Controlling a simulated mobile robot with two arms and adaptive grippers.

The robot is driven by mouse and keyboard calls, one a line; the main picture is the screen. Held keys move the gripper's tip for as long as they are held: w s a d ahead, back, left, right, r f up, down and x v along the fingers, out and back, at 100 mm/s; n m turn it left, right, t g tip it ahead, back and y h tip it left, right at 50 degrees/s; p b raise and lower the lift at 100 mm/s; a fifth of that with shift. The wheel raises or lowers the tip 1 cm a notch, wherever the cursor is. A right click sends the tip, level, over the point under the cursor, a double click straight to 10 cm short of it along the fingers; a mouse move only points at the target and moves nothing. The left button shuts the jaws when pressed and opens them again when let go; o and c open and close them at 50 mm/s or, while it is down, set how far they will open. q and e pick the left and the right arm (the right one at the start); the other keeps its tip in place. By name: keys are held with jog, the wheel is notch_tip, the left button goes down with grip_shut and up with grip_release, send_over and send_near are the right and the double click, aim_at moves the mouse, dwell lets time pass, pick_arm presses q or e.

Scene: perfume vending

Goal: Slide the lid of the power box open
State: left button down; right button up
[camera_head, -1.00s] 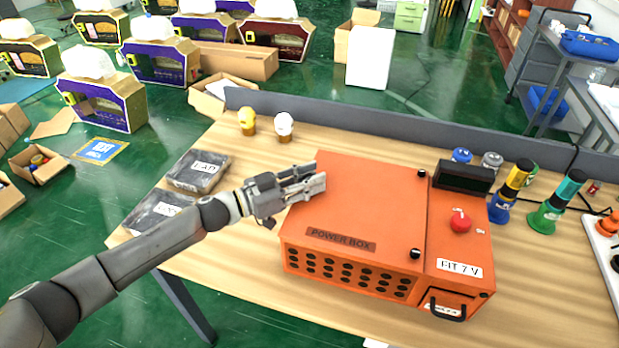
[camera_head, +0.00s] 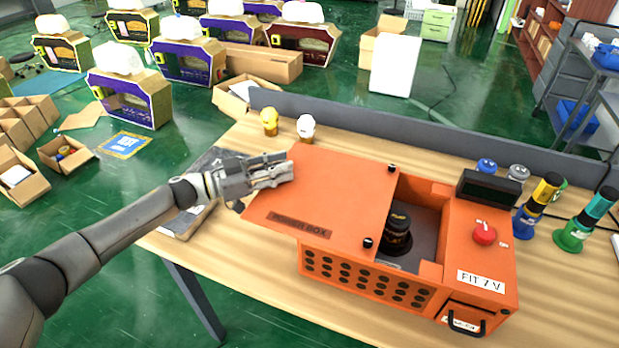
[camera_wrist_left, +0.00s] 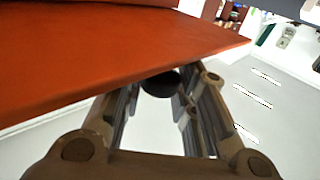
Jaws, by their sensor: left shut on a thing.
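The orange power box (camera_head: 365,275) stands on the table in the head view. Its orange lid (camera_head: 325,200) is slid to the left and overhangs the box's left side. Through the opening a dark round item (camera_head: 398,232) shows inside the box. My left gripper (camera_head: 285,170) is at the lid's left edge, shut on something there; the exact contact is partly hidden. In the left wrist view the lid's underside (camera_wrist_left: 110,60) fills the upper left, with a dark round knob (camera_wrist_left: 160,83) between my fingers. My right gripper is not in view.
A yellow bulb (camera_head: 269,120) and a white bulb (camera_head: 306,126) stand behind the lid. A dark slab (camera_head: 210,160) lies left of the box, partly behind my arm. Coloured cylinders (camera_head: 540,200) stand at the right. A grey barrier (camera_head: 440,135) runs along the table's back.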

pick_arm(q)
jog(key=w+a+b, duration=0.2)
jog(key=a, duration=0.6)
jog(key=shift+w+b, duration=0.3)
jog(key=c, duration=1.2)
grip_release()
jog(key=shift+o, duration=0.2)
jog(key=v, duration=1.2)
